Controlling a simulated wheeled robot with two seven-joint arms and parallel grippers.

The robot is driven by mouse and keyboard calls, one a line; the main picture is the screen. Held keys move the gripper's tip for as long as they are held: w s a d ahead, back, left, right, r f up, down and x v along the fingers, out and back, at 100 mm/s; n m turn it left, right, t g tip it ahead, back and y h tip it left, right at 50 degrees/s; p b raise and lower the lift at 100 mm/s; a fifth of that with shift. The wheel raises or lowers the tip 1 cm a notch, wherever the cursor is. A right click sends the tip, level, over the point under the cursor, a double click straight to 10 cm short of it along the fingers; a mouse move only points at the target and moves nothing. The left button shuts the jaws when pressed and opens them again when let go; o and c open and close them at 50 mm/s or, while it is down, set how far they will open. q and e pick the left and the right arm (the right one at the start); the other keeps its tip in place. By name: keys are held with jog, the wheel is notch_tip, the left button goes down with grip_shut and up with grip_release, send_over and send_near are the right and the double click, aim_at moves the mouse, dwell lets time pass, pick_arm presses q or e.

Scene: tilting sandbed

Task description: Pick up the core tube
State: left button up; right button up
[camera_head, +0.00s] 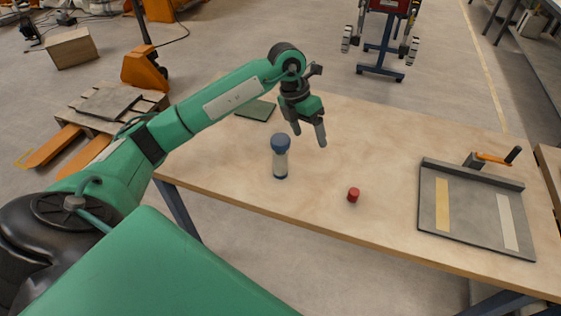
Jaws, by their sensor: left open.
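The core tube (280,163) stands upright on the wooden table near its front left edge. It has a blue cap, a pale clear body and a dark blue base. My left gripper (309,138) hangs above the table, just behind and to the right of the tube's cap in the picture. Its fingers point down, are apart and hold nothing. A gap shows between the fingers and the tube. My right gripper is not in view.
A small red cylinder (353,195) stands on the table right of the tube. A grey tray (437,213) with two strips and an orange-handled clamp (494,158) is at the right. A dark green pad (256,110) lies at the back left. The middle of the table (390,150) is clear.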

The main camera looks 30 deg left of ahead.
aim_at(280, 139)
pick_arm(q)
jog(key=a+y, duration=0.1)
jog(key=a, duration=0.1)
jog(key=a+r+n+y, duration=0.1)
jog(key=a, duration=0.2)
jog(key=a+r+y, duration=0.1)
jog(key=a, duration=0.2)
jog(key=shift+r+g+y, duration=0.2)
jog(key=shift+g+y, duration=0.1)
jog(key=shift+g, duration=0.1)
jog(key=shift+a+f, duration=0.2)
jog(key=shift+a, duration=0.1)
notch_tip(280, 139, down, 8)
jog(key=shift+r+p, duration=0.15)
jog(key=shift+p, duration=0.75)
jog(key=shift+f+p, duration=0.4)
jog(key=shift+f, duration=0.15)
notch_tip(280, 139, down, 4)
jog(key=shift+w+r+p, duration=0.15)
jog(key=shift+r+p, duration=0.05)
jog(key=shift+p, duration=0.55)
jog(key=shift+f, duration=0.4)
jog(key=shift+c, duration=0.5)
jog(key=c, duration=1.4)
